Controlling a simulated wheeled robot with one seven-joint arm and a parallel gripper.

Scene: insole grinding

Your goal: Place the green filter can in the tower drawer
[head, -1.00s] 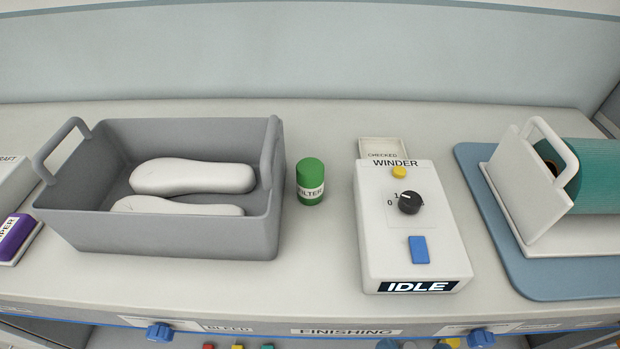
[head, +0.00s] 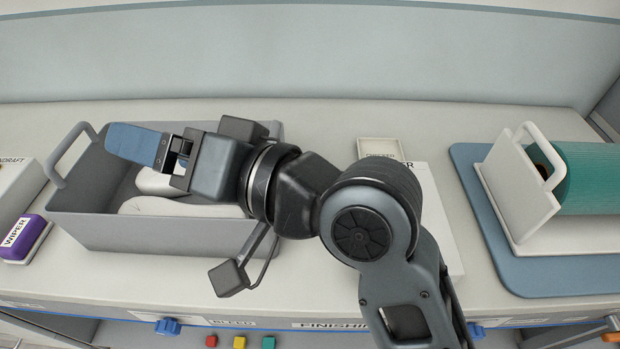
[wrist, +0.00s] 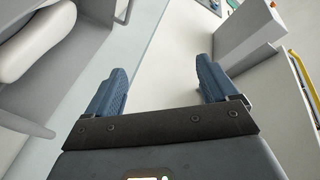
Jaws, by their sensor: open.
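My gripper (head: 112,140) reaches left above the grey bin in the head view, with blue fingers at its end. In the wrist view my gripper (wrist: 163,66) has its two blue fingers apart, with pale surface and nothing held between them. The green filter can is not visible in the head view now; my arm covers the spot beside the bin where it stood. I cannot identify it in the wrist view. I cannot pick out the tower drawer for certain in either view.
The grey bin (head: 130,236) holds pale insoles. The winder (head: 440,215) is mostly behind my arm. A white box with a yellow bar (wrist: 303,80) stands right in the wrist view.

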